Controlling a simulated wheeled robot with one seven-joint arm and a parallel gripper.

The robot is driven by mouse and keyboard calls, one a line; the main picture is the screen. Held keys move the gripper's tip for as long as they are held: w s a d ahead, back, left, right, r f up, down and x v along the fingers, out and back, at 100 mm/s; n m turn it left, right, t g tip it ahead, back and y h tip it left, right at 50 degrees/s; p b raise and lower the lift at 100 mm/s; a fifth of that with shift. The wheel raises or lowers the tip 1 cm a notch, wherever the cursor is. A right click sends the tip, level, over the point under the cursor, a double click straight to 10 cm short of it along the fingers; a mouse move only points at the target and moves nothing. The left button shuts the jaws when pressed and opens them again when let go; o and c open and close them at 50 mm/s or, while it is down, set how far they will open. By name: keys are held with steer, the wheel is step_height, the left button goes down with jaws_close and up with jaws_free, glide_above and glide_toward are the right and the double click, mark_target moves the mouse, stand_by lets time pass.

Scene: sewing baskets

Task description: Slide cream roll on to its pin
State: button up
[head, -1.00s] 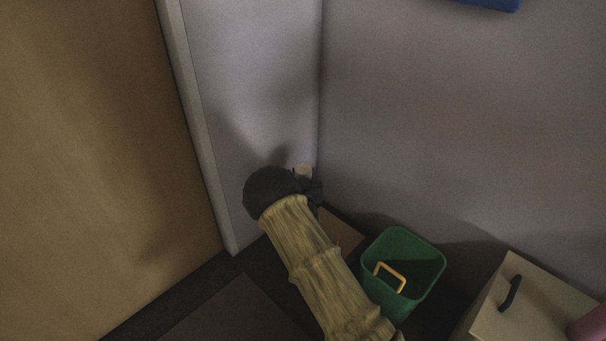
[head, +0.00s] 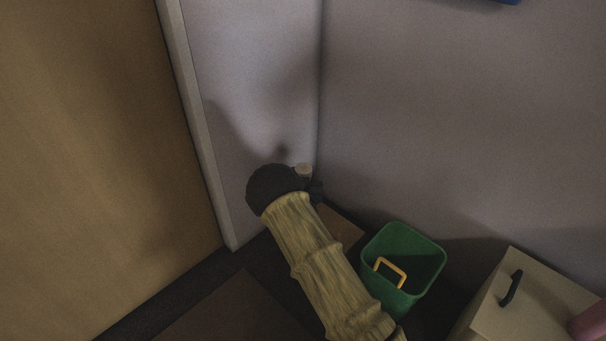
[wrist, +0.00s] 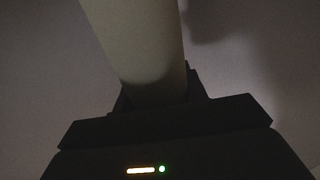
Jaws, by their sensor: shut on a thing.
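The cream roll (wrist: 138,40) fills the upper middle of the wrist view as a pale cylinder, its lower end between my jaws. My gripper (wrist: 158,98) is shut on it. My gripper (head: 315,188) is mostly hidden there behind the wrist. I cannot make out the pin in either view.
A green bin (head: 420,291) with a yellow handle (head: 391,270) stands to the right of my arm. A cream box (head: 490,311) with a black handle (head: 512,287) is at the lower right, beside a pink thing (head: 590,324). Grey walls (head: 450,130) close in behind; a tan panel (head: 90,150) is left.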

steer(key=shift+f+b, duration=3.25)
steer(key=shift+f, duration=2)
steer(key=o, duration=1.1)
steer(key=s+p, duration=0.9)
steer(key=s, duration=0.8)
steer(key=shift+s, duration=0.25)
